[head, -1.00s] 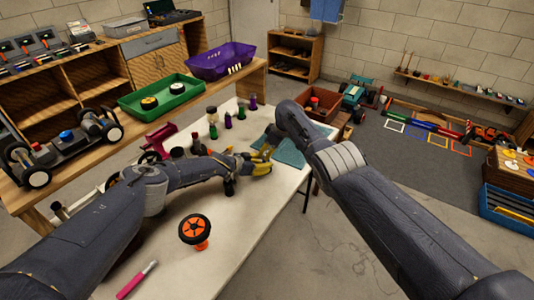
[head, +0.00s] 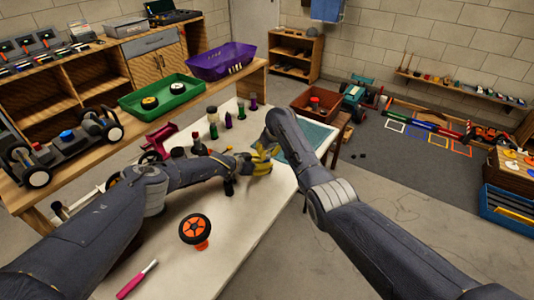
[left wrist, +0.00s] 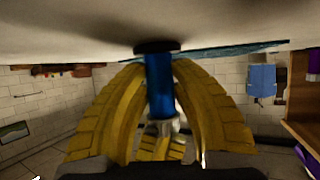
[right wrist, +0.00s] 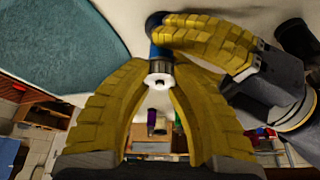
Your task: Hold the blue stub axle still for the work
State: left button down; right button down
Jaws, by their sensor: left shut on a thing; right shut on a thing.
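The blue stub axle (left wrist: 159,85) stands between the yellow fingers of my left gripper (left wrist: 160,72), which is shut on it. Its dark flange (left wrist: 157,47) is by the table surface. In the right wrist view the blue axle (right wrist: 155,35) shows, with my left fingers coming across from the right. My right gripper (right wrist: 158,72) is shut on a small white collar (right wrist: 158,80) at the silvery end of the axle; whether the collar is threaded on cannot be told. In the head view both grippers (head: 262,160) meet over the table and hide the axle.
A wheel with an orange hub (head: 195,229) and a magenta-handled tool (head: 137,280) lie on the near table (head: 180,262). A teal mat (head: 318,137) is beyond my grippers. A green tray (head: 160,97) and purple bin (head: 220,65) sit behind.

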jog(key=shift+s+f+m+h, duration=0.1)
jog(key=shift+m+h, duration=0.5)
jog(key=shift+m, duration=1.3)
jog(key=c, duration=1)
grip_release()
jog(key=shift+a, duration=0.1)
jog(key=shift+s+r, duration=0.15)
jog(key=shift+r, duration=0.5)
jog(key=v, duration=0.6)
jog(key=shift+s, duration=0.2)
